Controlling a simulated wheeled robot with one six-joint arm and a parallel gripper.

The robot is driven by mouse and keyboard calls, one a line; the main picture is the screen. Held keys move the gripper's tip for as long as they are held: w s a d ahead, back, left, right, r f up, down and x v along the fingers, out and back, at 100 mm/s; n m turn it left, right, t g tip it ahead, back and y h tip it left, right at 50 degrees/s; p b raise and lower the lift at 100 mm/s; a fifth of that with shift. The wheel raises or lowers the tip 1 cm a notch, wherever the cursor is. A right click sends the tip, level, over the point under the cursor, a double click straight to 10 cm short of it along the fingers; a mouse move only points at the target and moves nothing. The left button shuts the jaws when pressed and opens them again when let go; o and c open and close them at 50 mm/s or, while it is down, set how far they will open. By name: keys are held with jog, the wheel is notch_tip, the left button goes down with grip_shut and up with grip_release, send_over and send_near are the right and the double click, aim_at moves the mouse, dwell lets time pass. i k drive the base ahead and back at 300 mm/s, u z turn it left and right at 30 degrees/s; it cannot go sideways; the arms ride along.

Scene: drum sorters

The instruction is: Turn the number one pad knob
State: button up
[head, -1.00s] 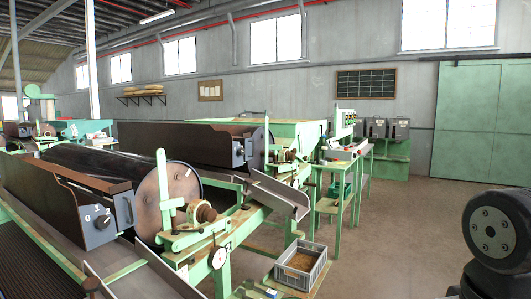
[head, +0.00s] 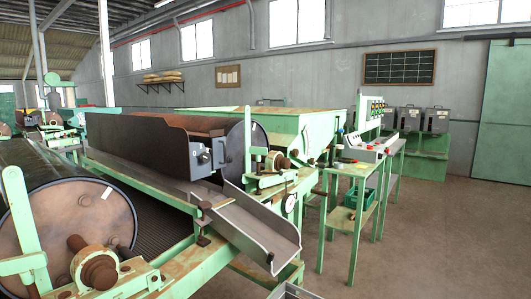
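The box is too small in the picture for any number to be read. I cannot tell which knob is the number one pad knob. My gripper is not in view in the head view, and no part of my arm shows.
A near drum (head: 95,222) with green bracket stands at lower left. A sloping metal chute (head: 255,232) juts out from the middle machine. A green bench (head: 352,170) with a panel (head: 377,112) stands beyond. Floor (head: 445,235) at right is clear.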

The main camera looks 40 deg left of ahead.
aim_at(205, 157)
jog(key=u, duration=0.1)
jog(key=i, duration=1.15)
jog(key=u, duration=1.15)
jog(key=i, duration=0.85)
jog(key=u, duration=0.6)
